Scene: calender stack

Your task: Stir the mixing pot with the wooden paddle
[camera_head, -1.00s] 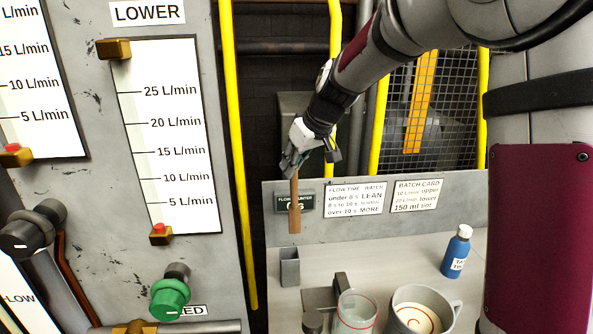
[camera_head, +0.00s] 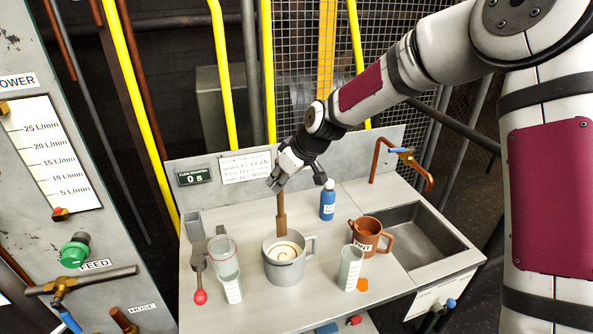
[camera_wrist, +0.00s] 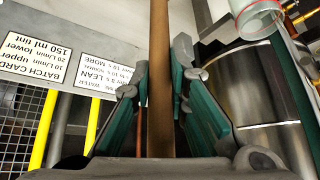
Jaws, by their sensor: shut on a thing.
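The wooden paddle (camera_head: 281,215) hangs roughly upright below my gripper (camera_head: 278,184). In the wrist view the paddle's handle (camera_wrist: 160,85) runs between the two green-padded fingers (camera_wrist: 160,100), which are shut on it. The grey mixing pot (camera_head: 285,272) stands on the bench, with a handle on its right and pale contents with a brown-orange swirl. The paddle's lower end is at the pot's back rim in the head view; I cannot tell whether it is above the opening or behind it. A shiny grey curved wall, perhaps the pot (camera_wrist: 247,90), shows right of the paddle in the wrist view.
A red-rimmed clear beaker (camera_head: 224,260) and a white measuring cup (camera_head: 232,289) stand close left of the pot. A blue bottle (camera_head: 328,200), another measuring cup (camera_head: 351,268) and a brown jug (camera_head: 369,236) stand right. A sink (camera_head: 430,240) lies beyond them.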

